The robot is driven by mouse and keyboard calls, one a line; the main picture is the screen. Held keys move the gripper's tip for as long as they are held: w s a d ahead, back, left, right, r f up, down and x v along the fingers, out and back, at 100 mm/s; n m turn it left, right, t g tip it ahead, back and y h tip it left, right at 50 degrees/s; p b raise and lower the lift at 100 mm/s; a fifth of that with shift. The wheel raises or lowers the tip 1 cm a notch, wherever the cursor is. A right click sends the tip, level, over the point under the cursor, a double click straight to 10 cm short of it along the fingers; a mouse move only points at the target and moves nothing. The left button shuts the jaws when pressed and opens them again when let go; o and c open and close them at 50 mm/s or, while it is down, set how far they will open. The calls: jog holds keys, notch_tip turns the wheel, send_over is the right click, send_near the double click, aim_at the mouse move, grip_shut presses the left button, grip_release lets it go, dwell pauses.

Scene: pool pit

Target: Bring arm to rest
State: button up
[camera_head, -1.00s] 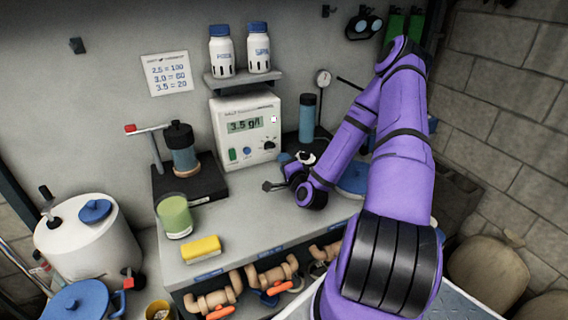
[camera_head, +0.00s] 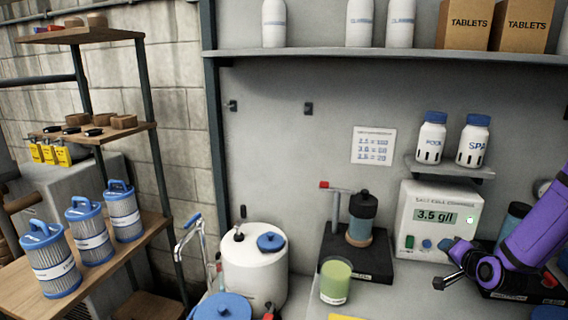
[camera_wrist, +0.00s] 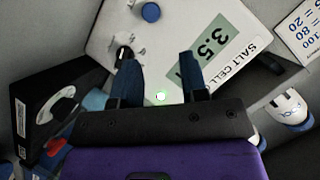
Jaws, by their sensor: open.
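My purple arm reaches in from the right edge of the head view. My gripper (camera_head: 450,268) is open and empty, in front of the lower part of the white salt cell controller (camera_head: 468,196), which reads 3.5 g/l. In the wrist view my gripper's two dark fingers (camera_wrist: 158,80) stand apart with nothing between them. The controller (camera_wrist: 110,28) fills the space beyond them, with its display partly behind the right finger. I cannot tell whether the gripper touches the controller.
A dark stand (camera_head: 375,258) with a cylinder and a green cup (camera_head: 336,281) are left of the controller. Two bottles stand on a small shelf (camera_head: 450,170) above it. A white tank (camera_head: 255,270) and a rack with blue-capped filters (camera_head: 92,235) are further left.

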jog(key=s+a+r+n+g+h, duration=0.1)
jog(key=s+a+r+n+g, duration=0.3)
jog(key=r, duration=0.6)
jog(key=s+a+r+n+g+h, duration=0.1)
jog(key=s+a+r+n, duration=0.2)
jog(key=s+a+r, duration=0.45)
jog(key=s+a+r+n+g+y, duration=0.1)
jog(key=s+a+r, duration=0.1)
jog(key=s+r, duration=0.4)
jog(key=s+a+r+n+g+y, duration=0.1)
jog(key=s+r, duration=0.4)
jog(key=s, duration=0.8)
jog(key=a+g, duration=0.1)
jog(key=a, duration=0.1)
jog(key=shift+a+r+n, duration=0.3)
jog(key=shift+r+n, duration=0.1)
